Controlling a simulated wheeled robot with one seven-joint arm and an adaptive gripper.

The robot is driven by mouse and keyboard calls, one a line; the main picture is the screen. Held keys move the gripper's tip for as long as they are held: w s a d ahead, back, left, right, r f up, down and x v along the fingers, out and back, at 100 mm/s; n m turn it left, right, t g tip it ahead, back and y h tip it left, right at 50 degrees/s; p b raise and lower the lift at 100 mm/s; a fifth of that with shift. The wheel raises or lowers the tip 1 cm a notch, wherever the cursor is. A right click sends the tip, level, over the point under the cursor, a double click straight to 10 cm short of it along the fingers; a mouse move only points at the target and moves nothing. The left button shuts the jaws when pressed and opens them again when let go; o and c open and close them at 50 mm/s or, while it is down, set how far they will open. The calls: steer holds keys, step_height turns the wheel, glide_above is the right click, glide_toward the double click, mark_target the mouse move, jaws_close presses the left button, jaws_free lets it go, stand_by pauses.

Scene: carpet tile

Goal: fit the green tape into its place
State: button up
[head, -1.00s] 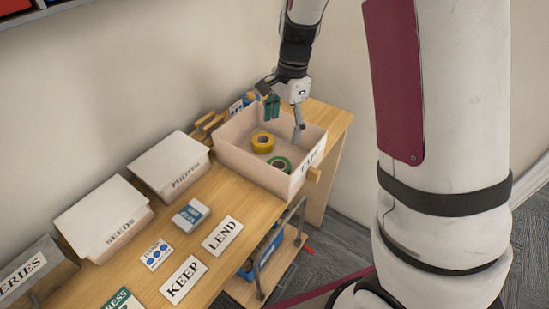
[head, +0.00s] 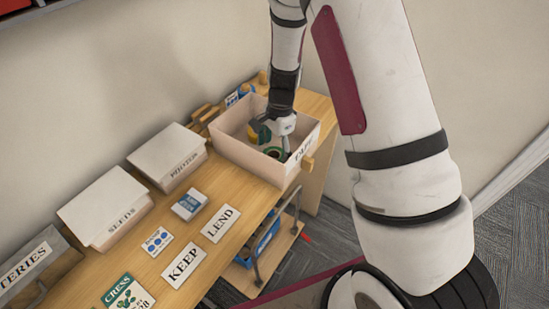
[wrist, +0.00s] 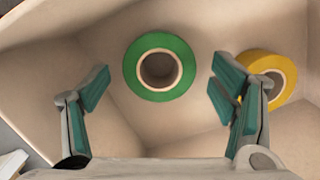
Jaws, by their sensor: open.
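The green tape (wrist: 133,66) lies flat on the floor of an open box labelled TAPE (head: 236,150), as the wrist view shows. In the head view the green tape (head: 273,152) is partly hidden by my gripper. My gripper (wrist: 157,97) is open, its two fingers apart on either side of the green tape in the picture, with nothing between them. In the head view my gripper (head: 276,143) reaches down into the box. A yellow tape (wrist: 290,68) lies in the same box to the right of the green one, behind my right finger in the wrist view.
Closed boxes labelled PHOTOS (head: 168,152) and SEEDS (head: 105,205) and a grey BATTERIES box (head: 35,268) stand along the wooden table (head: 205,258). KEEP (head: 184,262) and LEND (head: 220,224) cards lie in front, with smaller packets. The box walls surround my gripper.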

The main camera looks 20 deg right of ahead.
steer(key=shift+a+f, duration=0.1)
steer(key=shift+f, duration=1.1)
steer(key=c, duration=1.3)
steer(key=shift+o, duration=0.2)
